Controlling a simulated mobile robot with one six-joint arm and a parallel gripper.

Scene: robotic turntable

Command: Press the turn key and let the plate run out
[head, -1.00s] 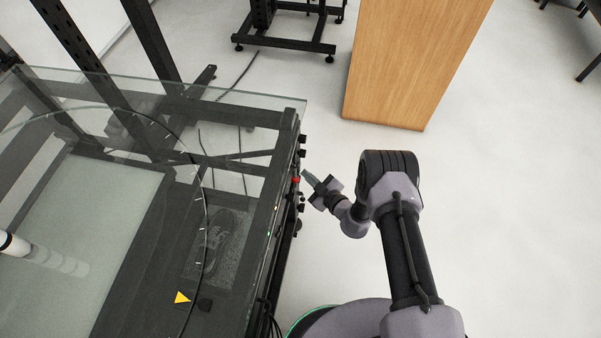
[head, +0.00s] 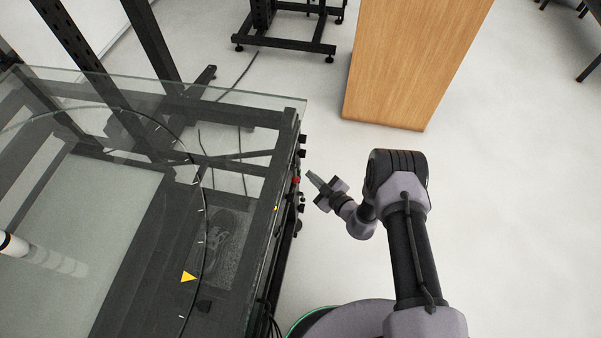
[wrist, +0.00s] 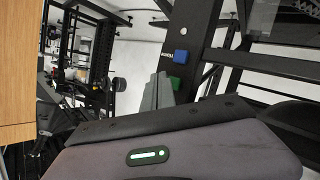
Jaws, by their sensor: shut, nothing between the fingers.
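The glass turntable plate (head: 150,240) carries a yellow triangle marker (head: 188,277) and white ticks along its curved edge. A control strip with several keys runs down the right side of the frame, with a red key (head: 296,180) showing. In the wrist view a blue key (wrist: 180,56) with small unreadable lettering beside it is above a green key (wrist: 175,83), which my fingers partly hide. I cannot tell which is the turn key.
A wooden cabinet (head: 410,60) stands behind my arm. Black uprights (head: 155,45) rise at the back left. A white cylinder (head: 14,243) is at the left edge. The floor right of my arm is clear.

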